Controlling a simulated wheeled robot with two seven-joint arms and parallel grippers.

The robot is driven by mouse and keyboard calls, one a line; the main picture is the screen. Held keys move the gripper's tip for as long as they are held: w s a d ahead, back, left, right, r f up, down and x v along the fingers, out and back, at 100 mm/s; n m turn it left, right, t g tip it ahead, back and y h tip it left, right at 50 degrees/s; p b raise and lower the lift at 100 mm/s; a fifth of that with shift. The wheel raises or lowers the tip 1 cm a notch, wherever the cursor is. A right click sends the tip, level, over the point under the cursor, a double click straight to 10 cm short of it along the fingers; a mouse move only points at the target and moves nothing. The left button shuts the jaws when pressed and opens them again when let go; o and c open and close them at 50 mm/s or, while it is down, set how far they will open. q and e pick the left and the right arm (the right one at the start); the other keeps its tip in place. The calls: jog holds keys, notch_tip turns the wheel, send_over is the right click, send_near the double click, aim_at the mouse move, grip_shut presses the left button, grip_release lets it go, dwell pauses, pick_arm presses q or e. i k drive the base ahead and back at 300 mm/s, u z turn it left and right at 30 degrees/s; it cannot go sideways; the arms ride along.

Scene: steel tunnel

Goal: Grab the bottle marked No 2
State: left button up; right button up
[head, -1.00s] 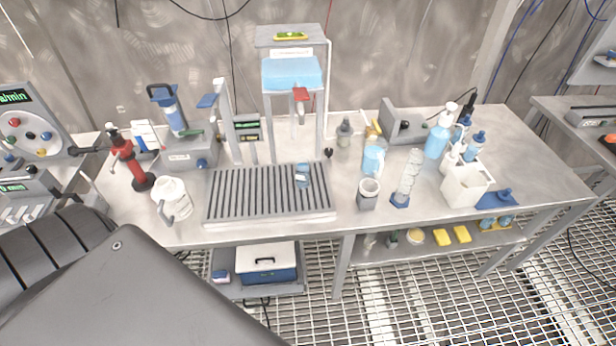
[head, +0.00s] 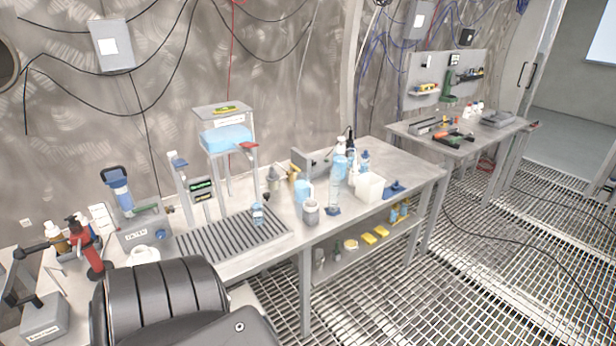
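I cannot read a No 2 mark on any bottle from here. A small blue-and-white bottle or vessel (head: 257,215) stands on the slatted tray (head: 205,243) of the near bench. A small grey bottle (head: 273,179) stands behind the tray. Several bottles, some with blue parts (head: 352,166), stand close together toward the bench's right end, partly hiding one another. A light-coloured bottle with a dark top (head: 55,238) is at the far left. Neither gripper is in view. Only a dark part of my own arm shows at the bottom left.
A white open box (head: 369,188) sits at the bench's right. A red-handled tool (head: 84,250) stands at left. A second bench (head: 455,140) is farther right. Grated floor (head: 430,290) is clear.

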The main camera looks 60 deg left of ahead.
aim_at(255, 203)
jog(key=z, duration=0.15)
jog(key=i, duration=1.9)
jog(key=u, duration=1.15)
jog(key=i, duration=0.95)
jog(key=u, duration=1.6)
jog(key=i, duration=0.4)
jog(key=u, duration=0.35)
